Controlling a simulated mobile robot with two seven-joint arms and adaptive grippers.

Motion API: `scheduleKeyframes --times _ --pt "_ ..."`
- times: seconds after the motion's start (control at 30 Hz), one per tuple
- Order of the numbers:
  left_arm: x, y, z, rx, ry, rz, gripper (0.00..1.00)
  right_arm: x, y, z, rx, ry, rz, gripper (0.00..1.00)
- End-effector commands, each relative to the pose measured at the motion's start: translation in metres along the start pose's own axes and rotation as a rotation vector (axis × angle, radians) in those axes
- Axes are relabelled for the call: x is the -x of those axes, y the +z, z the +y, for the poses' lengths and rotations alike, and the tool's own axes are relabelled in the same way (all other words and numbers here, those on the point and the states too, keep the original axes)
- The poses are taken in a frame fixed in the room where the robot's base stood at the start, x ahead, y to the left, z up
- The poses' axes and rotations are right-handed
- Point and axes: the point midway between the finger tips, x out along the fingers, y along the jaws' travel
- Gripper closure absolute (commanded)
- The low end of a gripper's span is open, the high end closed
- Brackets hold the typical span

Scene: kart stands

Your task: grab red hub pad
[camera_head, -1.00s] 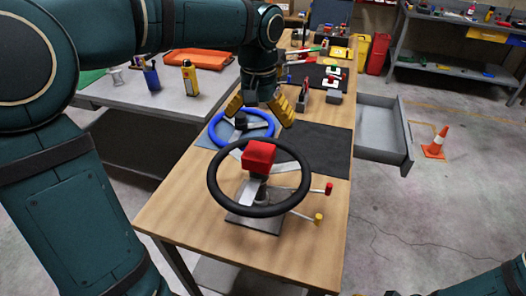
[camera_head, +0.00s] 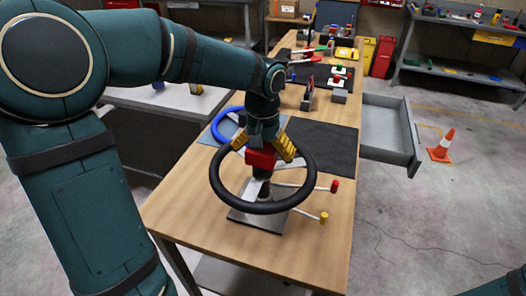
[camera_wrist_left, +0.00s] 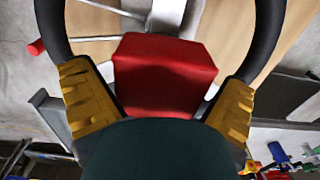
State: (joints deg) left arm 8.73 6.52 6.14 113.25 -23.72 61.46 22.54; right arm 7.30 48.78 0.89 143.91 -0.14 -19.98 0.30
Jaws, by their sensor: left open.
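The red hub pad (camera_head: 262,159) is a block at the centre of the black steering wheel (camera_head: 224,196), which stands on a metal base on the wooden table. My left gripper (camera_head: 263,150) is right over the pad, with yellow fingers spread on either side of it. In the left wrist view the red pad (camera_wrist_left: 165,75) lies between the two open yellow fingers (camera_wrist_left: 160,105). Small gaps show between the fingers and the pad. My arm hides part of the pad. My right gripper is not in view.
A blue wheel (camera_head: 222,122) lies behind the black one. Two levers with a red knob (camera_head: 335,186) and a yellow knob (camera_head: 323,217) stick out to the right. An open drawer (camera_head: 388,130) juts from the table's right side. A dark mat (camera_head: 325,138) is clear.

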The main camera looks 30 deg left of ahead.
Motion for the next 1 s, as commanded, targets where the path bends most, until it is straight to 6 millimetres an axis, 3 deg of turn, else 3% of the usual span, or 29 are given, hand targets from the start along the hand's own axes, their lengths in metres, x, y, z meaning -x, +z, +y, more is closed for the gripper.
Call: scheduleKeyframes --times 0.13,0.17,0.3,0.5,0.83,1.0 --pt "0.001 0.000 0.000 0.000 0.000 0.000 0.00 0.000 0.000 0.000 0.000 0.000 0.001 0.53" --pt "0.001 0.000 0.000 0.000 0.000 0.000 0.07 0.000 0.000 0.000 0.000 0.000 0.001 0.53" --pt "0.001 0.000 0.000 0.000 0.000 0.000 0.52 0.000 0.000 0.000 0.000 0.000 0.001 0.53" --pt "0.001 0.000 0.000 0.000 0.000 0.000 0.58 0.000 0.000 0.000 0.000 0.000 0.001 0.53" --pt "0.002 0.000 0.000 0.000 0.000 0.000 0.59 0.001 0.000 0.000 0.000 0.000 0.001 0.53" --pt "0.017 -0.001 0.000 0.000 0.000 0.004 0.59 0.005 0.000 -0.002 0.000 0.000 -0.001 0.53"
